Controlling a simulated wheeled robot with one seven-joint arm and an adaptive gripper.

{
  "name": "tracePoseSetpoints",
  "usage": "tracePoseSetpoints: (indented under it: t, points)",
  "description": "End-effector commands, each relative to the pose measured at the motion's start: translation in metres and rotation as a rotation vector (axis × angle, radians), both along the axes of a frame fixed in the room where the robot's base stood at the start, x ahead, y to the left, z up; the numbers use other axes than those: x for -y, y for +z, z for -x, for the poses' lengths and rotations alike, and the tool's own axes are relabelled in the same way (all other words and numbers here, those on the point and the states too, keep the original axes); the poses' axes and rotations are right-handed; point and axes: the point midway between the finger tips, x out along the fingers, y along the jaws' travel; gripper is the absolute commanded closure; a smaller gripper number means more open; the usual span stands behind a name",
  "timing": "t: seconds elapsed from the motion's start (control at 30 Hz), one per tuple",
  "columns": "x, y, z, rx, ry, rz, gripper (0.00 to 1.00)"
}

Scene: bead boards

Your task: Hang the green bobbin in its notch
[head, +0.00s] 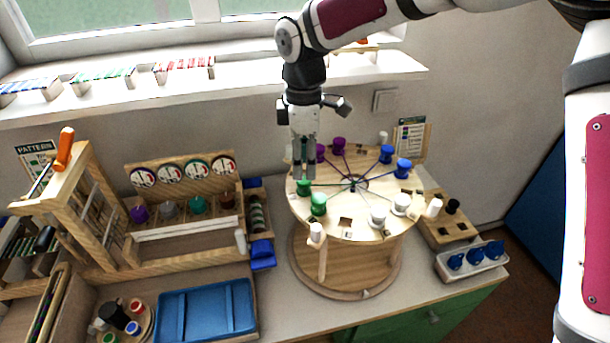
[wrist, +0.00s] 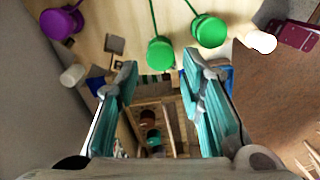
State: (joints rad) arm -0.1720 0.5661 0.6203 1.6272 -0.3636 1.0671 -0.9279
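Two green bobbins sit side by side near the rim of the round wooden board (head: 290,205), each with a green thread running towards the centre. In the head view one green bobbin (head: 304,188) is just under my gripper (head: 304,172) and the other green bobbin (head: 318,205) is in front of it. In the wrist view one green bobbin (wrist: 160,53) lies just beyond the gap between my fingertips (wrist: 157,77), and the other green bobbin (wrist: 209,30) is to the right. My fingers are apart with nothing between them. A dark square notch (wrist: 115,43) shows in the board. I cannot tell which bobbin is meant.
Purple bobbins (head: 339,145), blue bobbins (head: 403,168) and white bobbins (head: 378,215) ring the board. White pegs, such as one at the front (head: 316,233), stand at its rim. A wooden rack (head: 180,228) is left, a blue tray (head: 207,310) front left.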

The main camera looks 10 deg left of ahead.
Motion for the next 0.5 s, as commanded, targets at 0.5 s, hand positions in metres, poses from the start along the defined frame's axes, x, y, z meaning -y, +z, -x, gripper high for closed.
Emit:
tracePoseSetpoints:
  t: [0.5]
  points:
    - [0.0,0.064,0.0,0.0,0.0,0.0,0.64]
